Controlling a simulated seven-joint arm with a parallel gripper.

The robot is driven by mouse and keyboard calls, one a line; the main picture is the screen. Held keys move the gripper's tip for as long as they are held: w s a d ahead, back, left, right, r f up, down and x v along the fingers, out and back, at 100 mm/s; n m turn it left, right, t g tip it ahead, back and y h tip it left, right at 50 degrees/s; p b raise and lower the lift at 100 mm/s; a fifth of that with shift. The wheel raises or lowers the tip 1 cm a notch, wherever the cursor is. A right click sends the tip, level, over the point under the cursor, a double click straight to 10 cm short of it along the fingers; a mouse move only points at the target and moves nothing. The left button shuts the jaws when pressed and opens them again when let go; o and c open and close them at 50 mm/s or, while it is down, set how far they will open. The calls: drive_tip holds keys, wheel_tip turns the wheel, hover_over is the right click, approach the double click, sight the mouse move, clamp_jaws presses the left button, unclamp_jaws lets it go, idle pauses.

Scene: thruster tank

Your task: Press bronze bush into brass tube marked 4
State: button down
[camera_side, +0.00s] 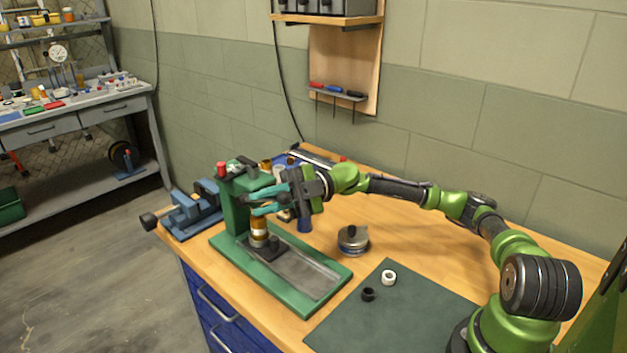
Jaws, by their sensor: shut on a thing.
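A brass tube (259,232) stands upright on the base of a green press (238,200), with a pale band near its lower end. I cannot read a number on it. My gripper (258,203) reaches in from the right with teal fingers, just above the tube under the press head. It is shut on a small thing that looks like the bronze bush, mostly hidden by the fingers. I cannot tell whether the bush touches the tube's mouth.
A blue vise (190,208) stands left of the press. A round metal lidded tin (353,240) is to the right. A white ring (389,278) and a black ring (368,294) lie on the dark green mat (420,305). Bare wood lies between tin and mat.

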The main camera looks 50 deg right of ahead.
drive_tip(key=shift+s+a+f+n+g, duration=0.1)
drive_tip(key=shift+s+f+n+g, duration=0.15)
drive_tip(key=shift+f+n, duration=0.4)
drive_tip(key=shift+s+f+n+g, duration=0.15)
drive_tip(key=shift+s+f+n, duration=0.15)
drive_tip(key=shift+f+n, duration=0.35)
drive_tip(key=c, duration=1.2)
unclamp_jaws()
drive_tip(key=shift+r, duration=0.1)
